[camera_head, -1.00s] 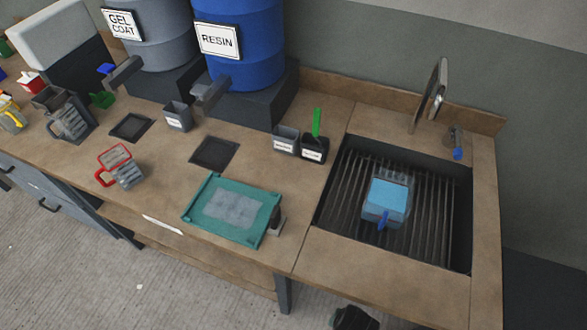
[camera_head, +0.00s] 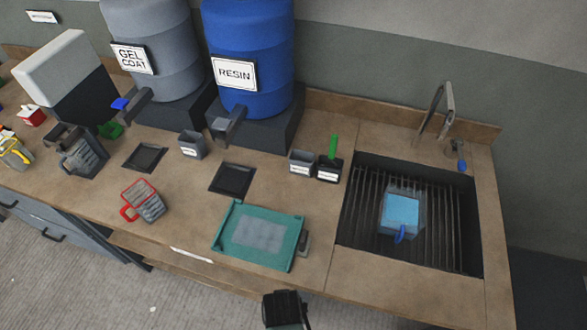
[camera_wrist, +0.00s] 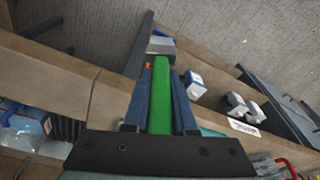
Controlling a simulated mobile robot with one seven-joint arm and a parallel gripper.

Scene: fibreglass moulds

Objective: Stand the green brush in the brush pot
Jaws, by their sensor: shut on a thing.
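My gripper (camera_wrist: 161,78) is shut on a straight green handle, taken as the green brush (camera_wrist: 162,105), between its two blue-grey fingers in the wrist view. The brush's far end is not clear. In the head view, a dark part of my arm (camera_head: 285,310) shows at the front of the counter; the fingers and held brush cannot be made out there. A dark labelled pot (camera_head: 328,174) stands left of the sink, with another green handle (camera_head: 333,146) upright in it. A grey labelled pot (camera_head: 301,163) stands beside it. The labels are too small to read, so I cannot tell which is the brush pot.
The sink (camera_head: 347,232) holds a blue-tinted container (camera_head: 401,210). A tap (camera_head: 441,110) stands behind it. A teal tray (camera_head: 228,215) lies near the front edge; a red-rimmed jug (camera_head: 143,201) is left of it. Resin (camera_head: 248,40) and gel coat (camera_head: 155,40) drums stand behind.

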